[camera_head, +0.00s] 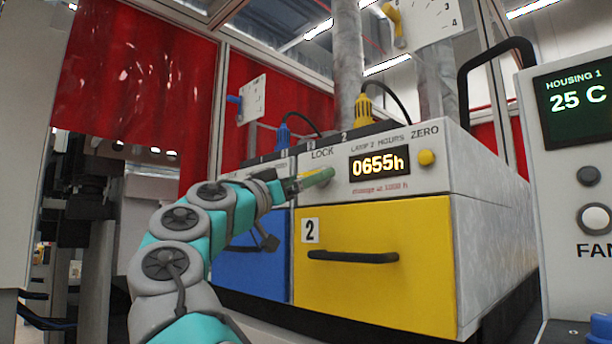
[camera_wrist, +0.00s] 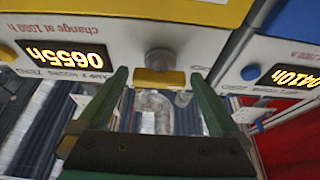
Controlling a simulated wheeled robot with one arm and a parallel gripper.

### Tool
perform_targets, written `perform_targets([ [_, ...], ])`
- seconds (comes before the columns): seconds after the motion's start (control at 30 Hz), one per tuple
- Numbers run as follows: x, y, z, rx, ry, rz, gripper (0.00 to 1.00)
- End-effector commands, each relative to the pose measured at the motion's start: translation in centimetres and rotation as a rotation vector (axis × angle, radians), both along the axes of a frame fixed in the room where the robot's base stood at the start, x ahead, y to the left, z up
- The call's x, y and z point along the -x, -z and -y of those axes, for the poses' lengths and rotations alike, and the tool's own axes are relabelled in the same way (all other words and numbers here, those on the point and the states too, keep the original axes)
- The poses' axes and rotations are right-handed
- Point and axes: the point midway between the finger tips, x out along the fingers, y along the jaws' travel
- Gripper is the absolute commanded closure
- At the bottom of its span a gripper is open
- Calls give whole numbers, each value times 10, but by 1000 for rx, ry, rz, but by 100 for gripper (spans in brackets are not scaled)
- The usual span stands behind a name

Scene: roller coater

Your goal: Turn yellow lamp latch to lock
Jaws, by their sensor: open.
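The yellow lamp latch (camera_wrist: 160,79) shows in the wrist view as a yellow bar on a round grey knob, on the front of the lamp 2 unit. The wrist view is upside down; there the bar lies level, across the gap between my fingers. My gripper (camera_wrist: 158,76) is open, its green fingertips on either side of the latch; I cannot tell whether they touch it. In the head view my gripper (camera_head: 316,179) is at the panel below the word LOCK and hides most of the latch. The lamp 2 unit (camera_head: 375,225) has a yellow drawer front.
A display (camera_head: 379,164) reading 0655h and a yellow ZERO button (camera_head: 426,157) sit right of the latch. The blue lamp unit (camera_head: 259,262) adjoins on the left. A black drawer handle (camera_head: 352,257) juts out below. A housing panel (camera_head: 577,180) stands at the right.

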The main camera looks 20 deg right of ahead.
Motion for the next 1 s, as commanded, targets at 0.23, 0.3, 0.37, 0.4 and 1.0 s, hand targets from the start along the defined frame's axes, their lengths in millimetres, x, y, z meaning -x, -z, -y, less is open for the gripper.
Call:
perform_targets([
  [0.23, 0, 0, 0, 1, 0, 0, 7],
  [0.3, 1, 0, 0, 1, 0, 0, 15],
  [0.37, 1, 0, 0, 1, 1, 1, 21],
  [0.4, 1, 0, 0, 1, 0, 0, 26],
  [1.0, 0, 0, 0, -1, 0, 5, 76],
])
